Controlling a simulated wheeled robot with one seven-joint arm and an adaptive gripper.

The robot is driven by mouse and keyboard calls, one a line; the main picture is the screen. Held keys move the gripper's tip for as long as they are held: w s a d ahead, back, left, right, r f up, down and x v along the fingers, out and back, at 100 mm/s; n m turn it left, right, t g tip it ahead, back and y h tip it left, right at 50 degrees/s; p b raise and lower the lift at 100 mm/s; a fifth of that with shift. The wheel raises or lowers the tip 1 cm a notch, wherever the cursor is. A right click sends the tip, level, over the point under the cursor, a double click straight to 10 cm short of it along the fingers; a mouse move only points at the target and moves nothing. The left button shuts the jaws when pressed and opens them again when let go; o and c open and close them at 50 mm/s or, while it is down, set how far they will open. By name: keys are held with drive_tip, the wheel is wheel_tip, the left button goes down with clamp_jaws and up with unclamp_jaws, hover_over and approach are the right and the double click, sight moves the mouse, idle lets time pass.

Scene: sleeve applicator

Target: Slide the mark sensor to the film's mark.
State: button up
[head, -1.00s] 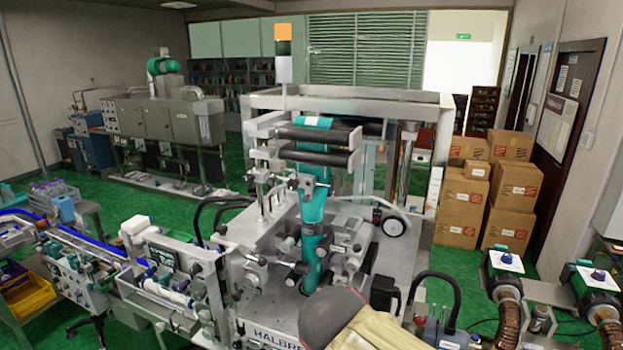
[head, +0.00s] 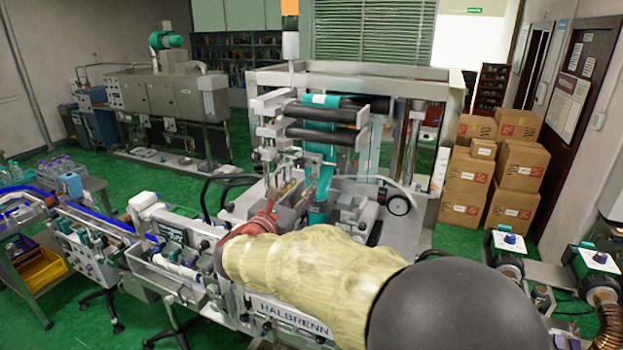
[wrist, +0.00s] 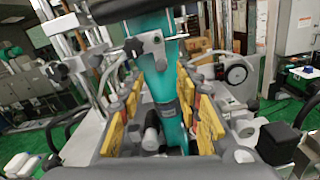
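The teal film (wrist: 172,110) runs down the middle of the wrist view, with a darker printed patch on it. It also hangs below the rollers in the head view (head: 320,170). A small grey clamp-like block with a dark knob (wrist: 150,46) sits across the film's upper part; it looks like the mark sensor, but I cannot be sure. My gripper (wrist: 163,108) is open, its yellow-padded fingers on either side of the film in the picture. Nothing is gripped between them. In the head view my gripper (head: 297,187) is at the machine, partly hidden by my arm.
Black rollers (head: 322,134) stand above the film on metal brackets. Upright posts and rods (wrist: 72,42) stand at left in the wrist view. A black-rimmed handwheel (wrist: 237,74) is at right. A conveyor (head: 95,228) lies left; cardboard boxes (head: 468,185) are stacked at right.

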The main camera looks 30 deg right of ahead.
sight(311, 180)
drive_tip(key=p+x, duration=0.1)
drive_tip(key=x, duration=0.6)
drive_tip(key=shift+d, duration=0.15)
drive_tip(key=shift+c, duration=0.5)
drive_tip(key=c, duration=0.8)
